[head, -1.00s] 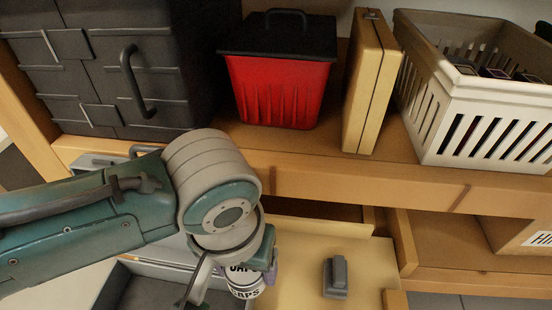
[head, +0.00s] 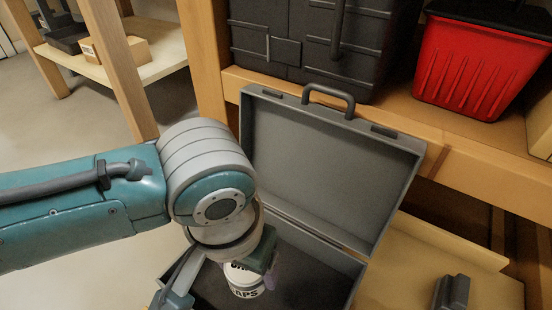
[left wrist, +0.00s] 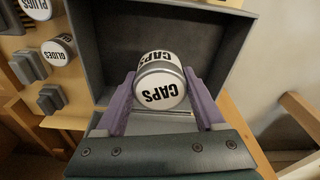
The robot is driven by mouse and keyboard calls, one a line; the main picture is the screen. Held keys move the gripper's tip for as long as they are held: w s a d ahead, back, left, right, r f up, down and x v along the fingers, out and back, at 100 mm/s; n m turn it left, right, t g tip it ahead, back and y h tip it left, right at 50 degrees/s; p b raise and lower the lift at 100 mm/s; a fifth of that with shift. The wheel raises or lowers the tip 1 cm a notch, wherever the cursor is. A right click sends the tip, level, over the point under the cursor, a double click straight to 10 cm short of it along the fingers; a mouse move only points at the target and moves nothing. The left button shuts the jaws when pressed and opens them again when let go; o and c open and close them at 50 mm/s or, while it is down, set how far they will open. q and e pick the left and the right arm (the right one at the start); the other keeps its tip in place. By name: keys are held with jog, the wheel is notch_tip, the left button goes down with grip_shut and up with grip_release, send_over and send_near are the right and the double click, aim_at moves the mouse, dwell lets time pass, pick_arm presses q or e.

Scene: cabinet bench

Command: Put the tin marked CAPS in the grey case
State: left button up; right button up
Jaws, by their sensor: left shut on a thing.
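The white tin marked CAPS (head: 243,282) is between the fingers of my left gripper (head: 240,266). It also shows in the left wrist view (left wrist: 160,82), with the purple fingers (left wrist: 160,95) shut on its two sides. The grey case (head: 315,165) stands open with its lid raised. In the head view the tin appears over the dark inside of the case's lower half. I cannot tell how high the tin is above the case floor. My gripper and wrist hide part of the case and the tin's upper part. My right gripper is not in view.
A tin marked PLUGS (left wrist: 38,8) and a tin marked GLIDES (left wrist: 58,48) stand outside the case. A grey block (head: 452,291) lies on the pale surface right of the case. A red bin (head: 480,65) and a dark chest (head: 300,45) stand on the shelf behind.

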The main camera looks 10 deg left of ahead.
pick_arm(q)
notch_tip(320, 180, down, 4)
jog(key=b, duration=0.4)
jog(key=shift+a+f, duration=0.1)
jog(key=shift+f, duration=0.05)
jog(key=shift+f+b, duration=2.15)
jog(key=shift+f, duration=1.15)
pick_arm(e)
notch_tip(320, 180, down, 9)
pick_arm(q)
jog(key=shift+f, duration=0.35)
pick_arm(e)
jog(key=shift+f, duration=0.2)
pick_arm(q)
jog(key=o, duration=1.4)
jog(key=shift+o, duration=0.2)
jog(key=shift+r, duration=0.1)
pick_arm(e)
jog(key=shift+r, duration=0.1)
pick_arm(q)
jog(key=r+p, duration=0.3)
jog(key=s+r+p, duration=0.1)
jog(key=r+p, duration=0.5)
jog(key=r, duration=0.1)
jog(key=shift+s, duration=0.15)
jog(key=shift+f, duration=0.15)
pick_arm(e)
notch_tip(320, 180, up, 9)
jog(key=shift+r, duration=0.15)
